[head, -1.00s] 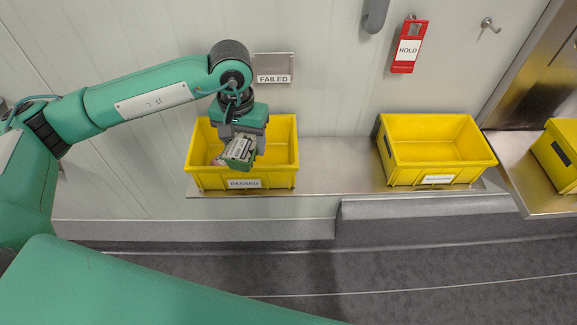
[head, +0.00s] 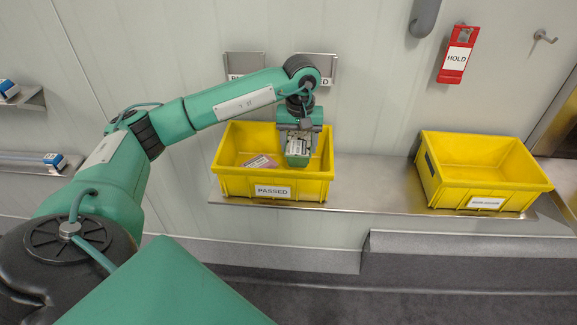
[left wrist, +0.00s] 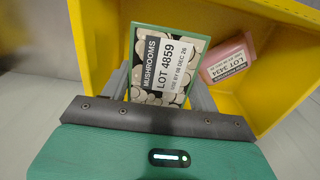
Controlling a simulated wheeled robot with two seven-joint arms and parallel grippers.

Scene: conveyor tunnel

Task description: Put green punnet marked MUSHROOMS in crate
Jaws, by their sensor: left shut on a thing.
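My left gripper (head: 299,148) is shut on the green punnet (head: 298,158) and holds it over the right part of the yellow crate labelled PASSED (head: 229,185). In the left wrist view the punnet (left wrist: 150,50) has a green edge and a printed label reading MUSHROOMS, LOT 4859. It sits between the fingers, inside the crate's outline (left wrist: 88,50). The punnet's lower end looks at or below the crate's rim; I cannot tell whether it touches the floor. My right gripper is not in view.
A pink punnet (head: 260,162) marked LOT 3434 lies in the same crate, left of the green one. A second yellow crate (head: 440,195) stands empty on the steel shelf (head: 375,190) to the right. A red HOLD tag (head: 459,55) hangs on the wall.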

